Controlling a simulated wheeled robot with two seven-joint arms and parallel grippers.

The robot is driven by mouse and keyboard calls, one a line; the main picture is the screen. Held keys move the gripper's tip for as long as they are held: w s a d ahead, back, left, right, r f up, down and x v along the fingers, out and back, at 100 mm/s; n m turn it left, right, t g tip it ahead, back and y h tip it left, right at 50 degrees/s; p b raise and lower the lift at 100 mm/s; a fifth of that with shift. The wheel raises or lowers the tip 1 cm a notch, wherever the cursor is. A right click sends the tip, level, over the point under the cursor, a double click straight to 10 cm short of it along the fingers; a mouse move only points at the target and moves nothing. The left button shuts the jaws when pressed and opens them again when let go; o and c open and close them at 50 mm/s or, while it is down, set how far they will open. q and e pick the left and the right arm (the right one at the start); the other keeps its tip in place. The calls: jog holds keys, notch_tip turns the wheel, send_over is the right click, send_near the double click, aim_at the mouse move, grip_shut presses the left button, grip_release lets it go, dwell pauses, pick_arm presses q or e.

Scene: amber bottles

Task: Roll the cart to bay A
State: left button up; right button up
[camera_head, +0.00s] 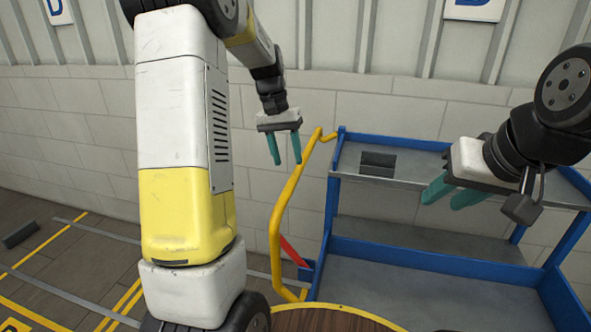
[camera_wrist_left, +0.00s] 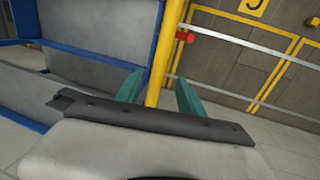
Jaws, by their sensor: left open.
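The cart has a blue frame (camera_head: 336,190), a grey upper shelf (camera_head: 410,172), a grey lower shelf (camera_head: 430,290) and a bent yellow handle (camera_head: 274,225) on its left side. My left gripper (camera_head: 284,150) is open, fingers down, near the handle's top. In the left wrist view the handle (camera_wrist_left: 166,55) shows between the open fingers of my left gripper (camera_wrist_left: 160,92). I cannot tell how deep it sits between them. My right gripper (camera_head: 452,193) is open in front of the upper shelf and looks empty. No sign or marking reading A is visible.
A dark grey block (camera_head: 378,163) sits on the upper shelf. A red part (camera_head: 292,251) is low beside the handle. Yellow lines (camera_head: 48,250) mark the floor at left, beside a dark object (camera_head: 20,235).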

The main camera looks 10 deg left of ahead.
aim_at(292, 177)
pick_arm(q)
jog(key=f, duration=0.3)
jog(key=d+f, duration=0.1)
jog(key=f, duration=0.2)
jog(key=shift+d+f, duration=0.1)
jog(key=shift+d, duration=0.05)
jog(key=shift+c, duration=0.3)
grip_shut()
dwell(1.0)
